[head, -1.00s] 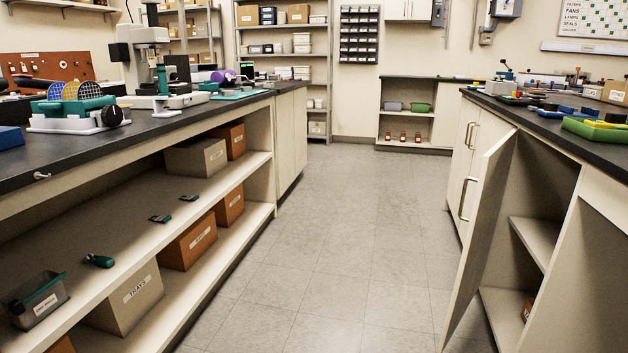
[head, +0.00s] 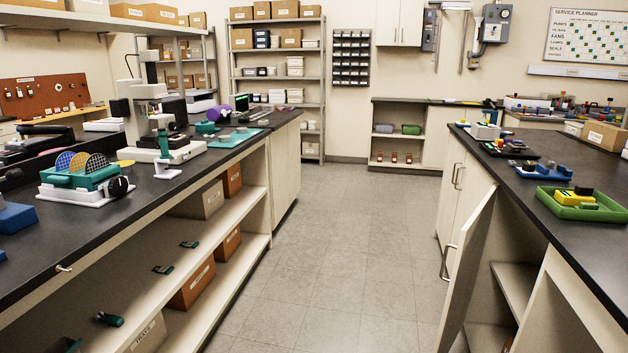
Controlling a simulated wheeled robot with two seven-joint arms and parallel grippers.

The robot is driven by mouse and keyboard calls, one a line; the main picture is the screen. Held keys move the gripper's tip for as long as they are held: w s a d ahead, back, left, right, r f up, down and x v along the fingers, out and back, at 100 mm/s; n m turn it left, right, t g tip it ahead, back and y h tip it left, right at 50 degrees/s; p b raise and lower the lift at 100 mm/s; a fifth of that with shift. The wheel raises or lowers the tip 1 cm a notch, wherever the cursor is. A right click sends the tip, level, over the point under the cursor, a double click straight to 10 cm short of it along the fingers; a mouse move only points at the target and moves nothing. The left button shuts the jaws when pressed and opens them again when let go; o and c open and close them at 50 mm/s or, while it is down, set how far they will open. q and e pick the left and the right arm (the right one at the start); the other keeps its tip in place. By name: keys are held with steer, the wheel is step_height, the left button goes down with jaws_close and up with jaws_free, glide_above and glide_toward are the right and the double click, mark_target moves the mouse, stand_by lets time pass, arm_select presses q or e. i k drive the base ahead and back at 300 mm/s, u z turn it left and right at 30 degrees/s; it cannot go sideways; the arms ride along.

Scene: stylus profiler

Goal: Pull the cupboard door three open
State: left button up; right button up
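A pale cupboard door (head: 470,265) stands swung open on the right-hand bench, jutting out toward the aisle. Its bar handle (head: 446,262) is on the aisle-facing side. Behind it the cupboard interior shows, with a shelf (head: 516,285). Beyond the open door, a shut pale cupboard front (head: 450,200) has another bar handle (head: 458,176). I see no number on any door, so I cannot tell which is door three. Neither of my grippers is in the head view.
A clear grey floor aisle (head: 340,250) runs between the benches. The left bench (head: 215,165) has open shelves with boxes below. The right bench top (head: 520,160) carries a green tray (head: 582,206) and a blue tray (head: 543,171). A low cabinet (head: 400,103) stands at the back.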

mark_target(473, 236)
steer(key=u, duration=0.3)
steer(key=i, duration=3.15)
steer(key=z, duration=0.8)
